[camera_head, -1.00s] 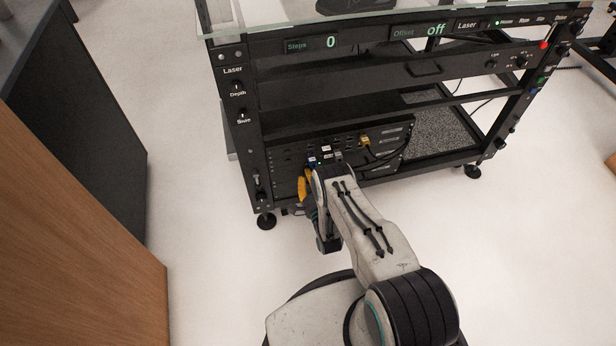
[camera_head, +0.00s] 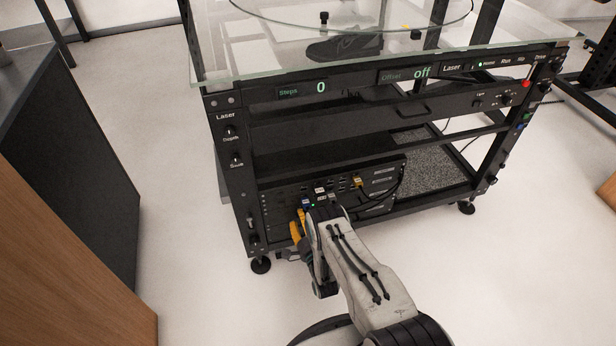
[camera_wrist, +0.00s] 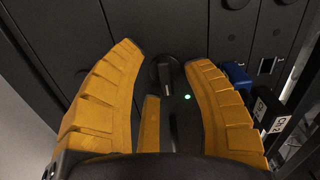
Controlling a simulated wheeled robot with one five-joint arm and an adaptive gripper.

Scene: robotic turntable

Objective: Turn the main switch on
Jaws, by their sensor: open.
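A black rotary knob (camera_wrist: 166,74) sits on the dark panel in the wrist view, its raised grip roughly upright. It appears to be the main switch, but I can read no label on it. A small green light (camera_wrist: 187,97) glows just below and right of it. My gripper (camera_wrist: 162,56) is open, with its orange fingers on either side of the knob; contact cannot be told. In the head view my gripper (camera_head: 298,228) is at the left part of the black control box (camera_head: 280,196) low in the rack. My arm hides part of the box.
Blue and black plugs (camera_wrist: 238,78) stick out right of my gripper. The black rack (camera_head: 240,190) carries a glass top (camera_head: 540,32) with a dark shoe (camera_head: 345,46). A dark cabinet (camera_head: 80,160) stands at left. The floor (camera_head: 190,270) between is clear.

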